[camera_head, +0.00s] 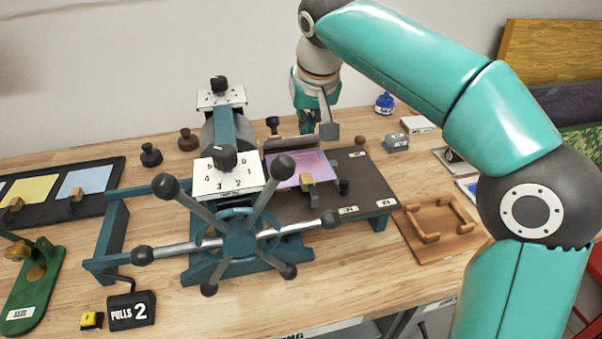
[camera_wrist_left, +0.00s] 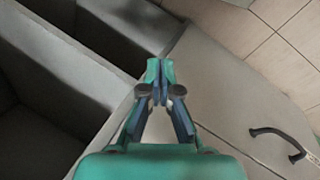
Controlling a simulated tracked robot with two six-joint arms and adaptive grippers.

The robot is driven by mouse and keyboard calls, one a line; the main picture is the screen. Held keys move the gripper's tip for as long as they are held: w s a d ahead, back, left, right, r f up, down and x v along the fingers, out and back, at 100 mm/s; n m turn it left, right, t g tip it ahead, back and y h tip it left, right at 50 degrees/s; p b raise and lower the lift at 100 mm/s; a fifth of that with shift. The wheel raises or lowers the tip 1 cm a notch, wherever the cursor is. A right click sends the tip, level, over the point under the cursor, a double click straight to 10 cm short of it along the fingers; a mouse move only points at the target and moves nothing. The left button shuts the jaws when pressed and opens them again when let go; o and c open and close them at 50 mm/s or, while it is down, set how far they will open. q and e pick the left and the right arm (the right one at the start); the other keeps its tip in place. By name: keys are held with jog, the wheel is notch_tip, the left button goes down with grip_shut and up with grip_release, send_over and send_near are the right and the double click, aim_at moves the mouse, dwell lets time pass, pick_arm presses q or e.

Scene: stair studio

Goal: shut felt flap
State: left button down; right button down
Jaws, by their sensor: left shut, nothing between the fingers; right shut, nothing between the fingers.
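A press with a blue-teal star wheel (camera_head: 238,240) stands on the wooden bench, with a dark flat bed (camera_head: 355,185) at its right. A pink-purple sheet (camera_head: 305,166) lies on the bed close to the roller. A narrow brownish strip (camera_head: 285,144) stands along the sheet's far edge; it may be the felt flap, but I cannot tell for sure. My right gripper (camera_head: 309,125) points down just behind this strip, shut and empty; its fingertips are partly hidden. My left gripper (camera_wrist_left: 160,82) shows only in the left wrist view, shut and empty, away from the press.
A wooden tray (camera_head: 440,228) lies right of the bed. Several small knobs and blocks stand at the back. A dark board with coloured cards (camera_head: 88,180) and a green tool (camera_head: 35,285) are at left. The "PULLS 2" counter (camera_head: 131,310) sits in front.

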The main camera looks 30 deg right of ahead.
aim_at(312, 169)
jog(key=shift+s+a+f+b, duration=0.25)
jog(key=shift+s+f+b, duration=0.8)
jog(key=shift+b, duration=0.15)
jog(key=shift+s+a+f+b, duration=0.1)
jog(key=shift+s+f+b, duration=0.35)
jog(key=shift+f+b, duration=0.4)
jog(key=shift+s+a+f+b, duration=0.1)
jog(key=shift+s+f+b, duration=0.3)
jog(key=shift+f+b, duration=0.45)
jog(key=shift+s+f, duration=0.15)
jog(key=shift+f, duration=0.2)
jog(key=shift+r, duration=0.15)
jog(key=shift+a+r+p, duration=0.1)
jog(key=shift+r+p, duration=0.45)
jog(key=shift+p, duration=0.2)
jog(key=shift+w+r+p, duration=0.35)
jog(key=shift+r+p, duration=0.3)
jog(key=shift+p, duration=0.05)
notch_tip(312, 169, up, 5)
jog(key=p, duration=0.4)
jog(key=shift+f, duration=0.15)
